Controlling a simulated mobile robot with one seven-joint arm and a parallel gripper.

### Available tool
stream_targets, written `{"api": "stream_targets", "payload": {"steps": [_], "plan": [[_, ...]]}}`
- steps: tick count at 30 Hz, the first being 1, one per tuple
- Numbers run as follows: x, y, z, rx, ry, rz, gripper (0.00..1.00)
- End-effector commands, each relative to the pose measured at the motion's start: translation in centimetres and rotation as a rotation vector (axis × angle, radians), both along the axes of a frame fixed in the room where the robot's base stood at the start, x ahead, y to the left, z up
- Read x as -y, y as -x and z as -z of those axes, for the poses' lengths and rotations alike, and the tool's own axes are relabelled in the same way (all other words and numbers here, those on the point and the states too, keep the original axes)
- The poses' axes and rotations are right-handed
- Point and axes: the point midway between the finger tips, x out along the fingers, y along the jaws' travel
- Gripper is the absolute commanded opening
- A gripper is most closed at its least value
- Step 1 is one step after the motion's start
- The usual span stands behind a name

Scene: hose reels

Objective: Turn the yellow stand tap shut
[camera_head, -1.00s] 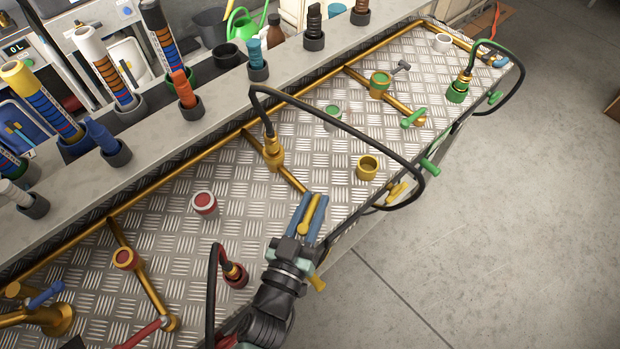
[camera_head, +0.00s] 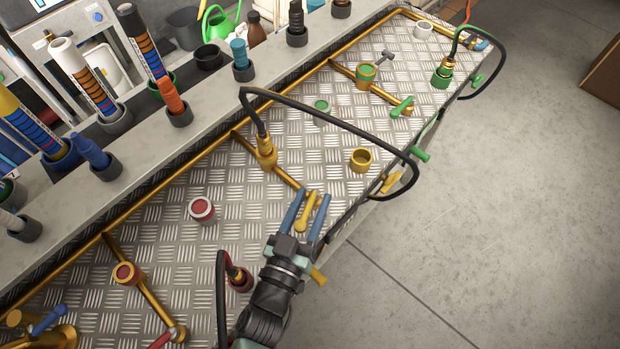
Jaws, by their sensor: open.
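The yellow stand tap's lever (camera_head: 306,212) is at the front end of a brass branch pipe (camera_head: 286,177) on the metal bench. My gripper (camera_head: 307,208) is open, with one blue finger on each side of the lever. Gaps show between the lever and both fingers. The tap's body under the lever is mostly hidden by my gripper. A black hose rises from the yellow-collared coupling (camera_head: 265,150) on the same branch and loops to the right, beyond my gripper.
A yellow cup (camera_head: 360,160) stands right of my gripper. The green tap lever (camera_head: 402,106) is farther right, and the red coupling (camera_head: 239,277) with its black hose is close on the left. The bench's front edge runs beside my gripper, with clear floor beyond.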

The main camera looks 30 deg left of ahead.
Motion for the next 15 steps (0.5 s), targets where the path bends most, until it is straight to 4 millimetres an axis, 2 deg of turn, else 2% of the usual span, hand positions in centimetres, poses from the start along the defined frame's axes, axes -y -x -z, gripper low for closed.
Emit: {"api": "stream_targets", "payload": {"steps": [11, 15], "plan": [[0.0, 0.1, -0.1, 0.003, -0.001, -0.001, 0.48], [0.0, 1.0, 0.0, 0.002, -0.002, 0.0, 0.48]]}}
